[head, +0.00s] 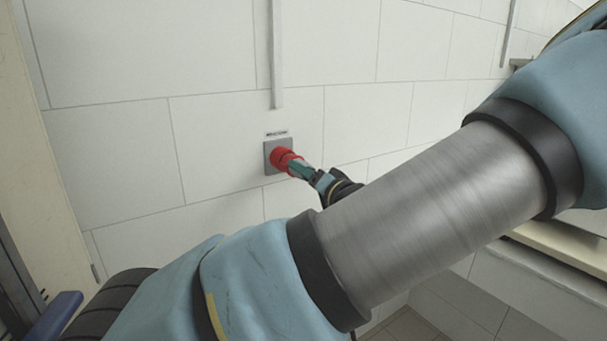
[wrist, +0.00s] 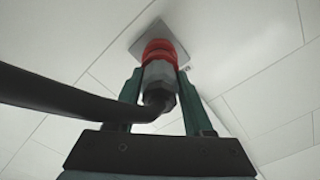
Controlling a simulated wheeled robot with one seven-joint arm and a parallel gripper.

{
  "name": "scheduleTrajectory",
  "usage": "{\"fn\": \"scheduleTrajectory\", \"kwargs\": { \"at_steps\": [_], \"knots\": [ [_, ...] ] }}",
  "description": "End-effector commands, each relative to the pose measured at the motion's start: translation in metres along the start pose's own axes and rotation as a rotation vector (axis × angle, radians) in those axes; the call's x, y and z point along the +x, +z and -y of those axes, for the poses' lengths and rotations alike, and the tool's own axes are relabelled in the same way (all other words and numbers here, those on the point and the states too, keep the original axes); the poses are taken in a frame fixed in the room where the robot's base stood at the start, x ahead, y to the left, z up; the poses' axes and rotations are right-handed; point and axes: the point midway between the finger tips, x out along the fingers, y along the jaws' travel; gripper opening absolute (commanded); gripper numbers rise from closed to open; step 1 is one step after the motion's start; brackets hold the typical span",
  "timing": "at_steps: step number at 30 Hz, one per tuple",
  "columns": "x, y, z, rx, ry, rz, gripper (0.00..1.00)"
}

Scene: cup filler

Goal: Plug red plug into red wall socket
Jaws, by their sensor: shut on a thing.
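The red wall socket (head: 281,157) sits on a grey square plate on the white tiled wall; its plate (wrist: 146,33) also shows at the top of the wrist view. The red plug (wrist: 160,50) has a grey body and a black cable, and its red front is at the socket. I cannot tell how deep it sits, as the red parts merge. My gripper (head: 302,168) is shut on the plug's grey body, with green fingers on both sides of it in the wrist view (wrist: 160,88). In the head view the plug is mostly hidden behind the fingers.
A grey conduit (head: 276,55) runs down the wall above the socket, with a small label (head: 277,133) under it. A ledge (head: 560,250) stands at the right. A door frame edge is at the left. The wall around the socket is clear. My arm covers much of the head view.

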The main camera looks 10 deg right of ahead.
Motion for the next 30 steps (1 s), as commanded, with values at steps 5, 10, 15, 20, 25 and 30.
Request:
{"fn": "scheduleTrajectory", "kwargs": {
  "at_steps": [5,10,15,20,25,30],
  "knots": [
    [0.0,0.0005,-0.0004,0.0,-0.001,0.0,0.0],
    [0.0001,-0.0001,0.0002,0.0,-0.001,0.0,0.0],
    [0.0003,0.0,0.0001,0.0,-0.001,0.0,0.0],
    [0.0022,0.0003,-0.0002,-0.001,-0.001,0.0,0.0],
    [0.0055,0.0003,-0.0005,-0.001,0.0,0.0,0.0],
    [0.0064,-0.0002,-0.0001,0.0,0.0,0.0,0.63]
  ]
}}
